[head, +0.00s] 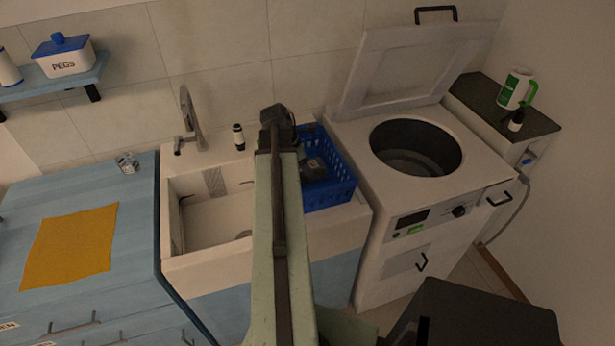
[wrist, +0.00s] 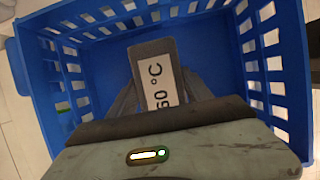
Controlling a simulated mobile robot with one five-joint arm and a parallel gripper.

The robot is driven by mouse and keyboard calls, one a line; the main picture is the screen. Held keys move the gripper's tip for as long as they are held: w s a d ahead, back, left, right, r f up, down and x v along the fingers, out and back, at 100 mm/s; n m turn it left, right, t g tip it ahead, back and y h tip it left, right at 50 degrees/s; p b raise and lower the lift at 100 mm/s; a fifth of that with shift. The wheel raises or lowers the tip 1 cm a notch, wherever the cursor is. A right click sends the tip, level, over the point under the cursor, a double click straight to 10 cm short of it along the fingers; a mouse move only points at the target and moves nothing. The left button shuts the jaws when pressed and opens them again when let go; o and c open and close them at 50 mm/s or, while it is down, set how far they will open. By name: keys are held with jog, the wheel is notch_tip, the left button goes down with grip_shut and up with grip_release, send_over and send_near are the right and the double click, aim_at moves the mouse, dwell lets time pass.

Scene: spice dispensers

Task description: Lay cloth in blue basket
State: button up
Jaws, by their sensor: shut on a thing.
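The blue basket (head: 330,193) stands on the right part of the sink unit, between the sink and the washing machine. In the wrist view its slotted walls (wrist: 285,60) surround my gripper (wrist: 157,85). My gripper is shut on a dark grey piece (wrist: 150,48) with a white label reading 60 °C, held over or inside the basket. I cannot tell whether this piece is cloth or whether it touches the basket floor. A flat orange-yellow cloth (head: 72,247) lies spread on the blue counter at the left.
The sink (head: 210,220) is left of the basket, with a tap (head: 188,120) and a small dark bottle (head: 239,137) behind it. The washing machine (head: 350,240) has its lid open. A green-and-white jug (head: 513,89) stands on a dark shelf at right.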

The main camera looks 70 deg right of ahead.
jog(key=shift+f, duration=0.85)
jog(key=shift+r, duration=0.25)
jog(key=shift+f, duration=0.25)
jog(key=o, duration=1.6)
jog(key=shift+r, duration=0.1)
jog(key=p+v, duration=1)
jog(key=v, duration=0.1)
jog(key=shift+s+r+p, duration=0.15)
jog(key=shift+r+p, duration=0.2)
jog(key=shift+r, duration=0.05)
jog(key=shift+w+a+r+p, duration=0.15)
jog(key=shift+w+r+p, duration=0.1)
jog(key=shift+r+p, duration=0.1)
jog(key=shift+f, duration=0.1)
